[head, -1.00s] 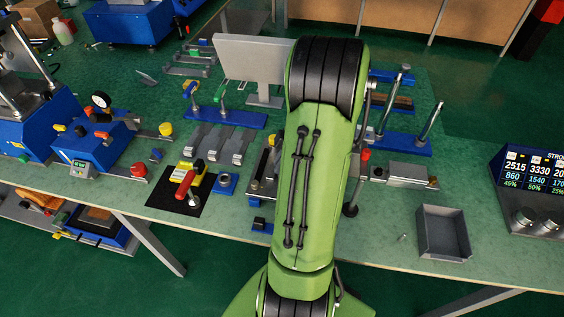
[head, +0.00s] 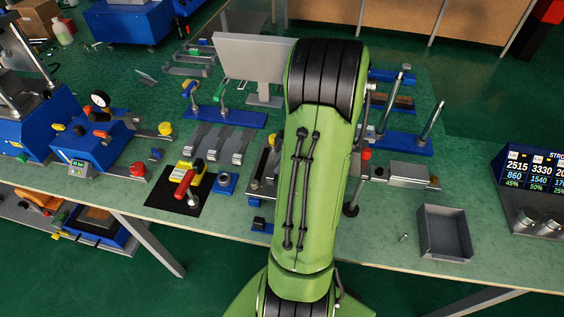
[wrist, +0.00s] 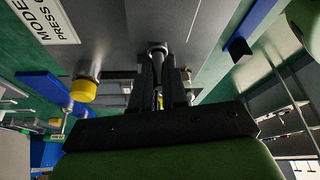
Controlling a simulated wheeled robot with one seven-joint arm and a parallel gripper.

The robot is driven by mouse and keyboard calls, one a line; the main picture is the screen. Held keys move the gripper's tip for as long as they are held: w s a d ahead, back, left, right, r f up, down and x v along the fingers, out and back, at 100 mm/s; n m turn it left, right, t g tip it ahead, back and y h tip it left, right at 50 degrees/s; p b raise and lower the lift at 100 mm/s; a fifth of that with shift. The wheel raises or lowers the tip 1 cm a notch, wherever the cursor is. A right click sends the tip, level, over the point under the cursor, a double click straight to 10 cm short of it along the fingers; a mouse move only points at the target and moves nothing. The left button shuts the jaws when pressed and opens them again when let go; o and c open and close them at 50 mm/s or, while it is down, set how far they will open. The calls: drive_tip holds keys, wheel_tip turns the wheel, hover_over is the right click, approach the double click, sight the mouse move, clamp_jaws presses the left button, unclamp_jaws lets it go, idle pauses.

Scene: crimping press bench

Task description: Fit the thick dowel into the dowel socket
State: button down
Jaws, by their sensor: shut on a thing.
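In the wrist view my gripper (wrist: 166,78) has its two black fingers close together around a dark, round-ended metal rod, seemingly the thick dowel (wrist: 157,49). Its end faces a grey surface; I cannot tell whether they touch. In the head view my green arm covers the gripper and the dowel. A small blue block with a round metal ring (head: 225,182) sits on the bench left of my arm. It may be the dowel socket, but I cannot tell for sure. No socket opening shows clearly in the wrist view.
A red-handled toggle clamp (head: 186,184) stands on a black mat left of my arm. An empty grey tray (head: 444,236) and a display console (head: 530,190) are at the right. Upright metal posts (head: 431,121) stand behind. The front right bench is mostly clear.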

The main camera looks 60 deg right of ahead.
drive_tip(key=shift+f+b, duration=0.3)
drive_tip(key=shift+f, duration=0.15)
drive_tip(key=c, duration=1.1)
unclamp_jaws()
drive_tip(key=shift+r, duration=0.2)
drive_tip(key=p+v, duration=0.6)
drive_tip(key=v, duration=0.9)
drive_tip(key=shift+s+r, duration=0.1)
drive_tip(key=shift+r, duration=0.15)
